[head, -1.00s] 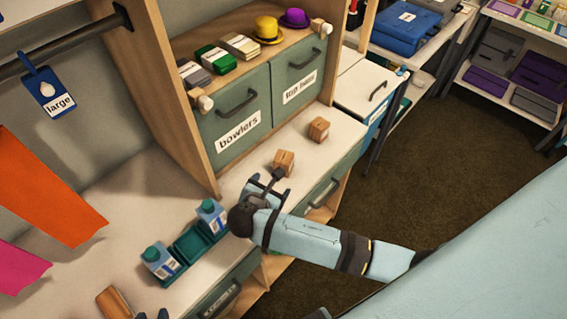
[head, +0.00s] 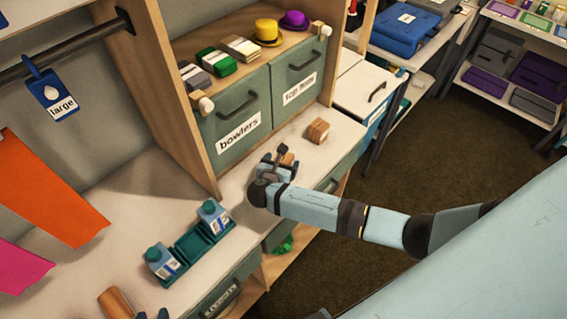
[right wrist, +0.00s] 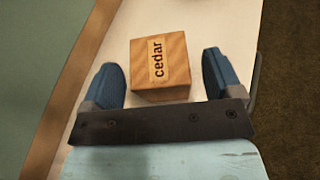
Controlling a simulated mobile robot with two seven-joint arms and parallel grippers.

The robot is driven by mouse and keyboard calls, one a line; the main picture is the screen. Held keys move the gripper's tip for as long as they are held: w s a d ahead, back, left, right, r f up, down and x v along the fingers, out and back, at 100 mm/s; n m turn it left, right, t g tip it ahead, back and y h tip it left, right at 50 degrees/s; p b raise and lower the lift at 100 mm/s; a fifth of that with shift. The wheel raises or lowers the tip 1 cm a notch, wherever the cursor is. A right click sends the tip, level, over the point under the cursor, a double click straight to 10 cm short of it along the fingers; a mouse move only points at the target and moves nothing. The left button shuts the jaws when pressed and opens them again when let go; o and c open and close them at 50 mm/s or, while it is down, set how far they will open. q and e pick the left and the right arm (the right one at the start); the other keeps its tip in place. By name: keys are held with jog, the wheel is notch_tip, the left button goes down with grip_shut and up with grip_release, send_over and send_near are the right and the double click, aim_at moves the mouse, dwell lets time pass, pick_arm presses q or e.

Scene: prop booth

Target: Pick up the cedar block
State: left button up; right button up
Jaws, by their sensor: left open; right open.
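The cedar block (right wrist: 174,66) is a brown wooden cube with a "cedar" label on top. In the right wrist view it sits on the pale counter between the open fingers of my right gripper (right wrist: 163,80), with a gap on each side. Dark fingertips of my left gripper (head: 152,314) show at the bottom edge.
A brown wooden item (head: 115,302) lies near the bottom left. Drawers labelled "bowlers" (head: 237,131) and "top hats" (head: 298,90) rise behind the counter.

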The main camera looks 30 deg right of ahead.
jog(key=x, duration=0.2)
jog(key=shift+w+d+f, duration=0.15)
jog(key=shift+d, duration=0.1)
jog(key=c, duration=1.1)
